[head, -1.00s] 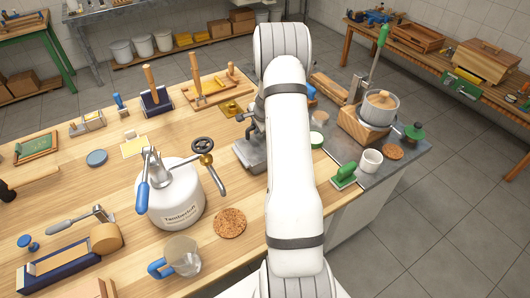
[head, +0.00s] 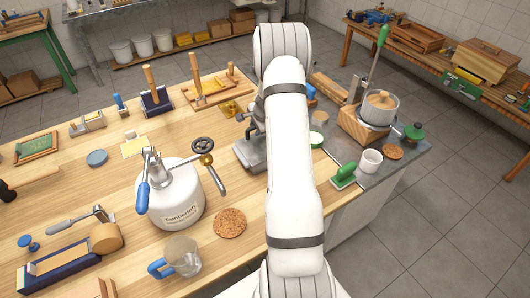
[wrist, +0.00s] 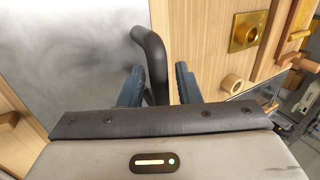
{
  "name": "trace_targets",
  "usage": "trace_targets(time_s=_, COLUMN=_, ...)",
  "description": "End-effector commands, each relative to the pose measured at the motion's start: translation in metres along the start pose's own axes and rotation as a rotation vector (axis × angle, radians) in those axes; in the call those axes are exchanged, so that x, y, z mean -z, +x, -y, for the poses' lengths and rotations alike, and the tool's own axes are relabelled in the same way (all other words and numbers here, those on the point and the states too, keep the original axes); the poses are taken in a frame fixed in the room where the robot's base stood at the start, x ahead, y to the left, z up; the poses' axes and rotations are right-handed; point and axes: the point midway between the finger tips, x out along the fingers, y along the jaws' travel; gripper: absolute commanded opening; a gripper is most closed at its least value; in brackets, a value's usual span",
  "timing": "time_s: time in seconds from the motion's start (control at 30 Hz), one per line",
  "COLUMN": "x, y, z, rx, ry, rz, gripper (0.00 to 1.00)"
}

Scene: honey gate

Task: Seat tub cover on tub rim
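I cannot tell for sure which piece is the tub cover. A white round tub (head: 177,205) with printed lettering stands on the bench, with a blue-handled metal lever on top. What the bar belongs to is hidden.
A brass plate (wrist: 246,32) lies on the wood right of my gripper; a smooth grey surface (wrist: 70,45) is on the left. A cork disc (head: 229,222), a glass jug (head: 182,256) and a white mug (head: 370,161) stand around. Bare wood (head: 115,190) is left of the tub.

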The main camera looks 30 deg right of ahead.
Motion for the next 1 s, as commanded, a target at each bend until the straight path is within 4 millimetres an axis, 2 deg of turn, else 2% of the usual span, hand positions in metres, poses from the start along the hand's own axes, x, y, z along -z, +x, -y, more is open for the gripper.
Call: trace_targets(time_s=1.0, x=0.0, y=-0.025, z=0.0, rx=0.0, ry=-0.001, rz=0.0, gripper=0.3)
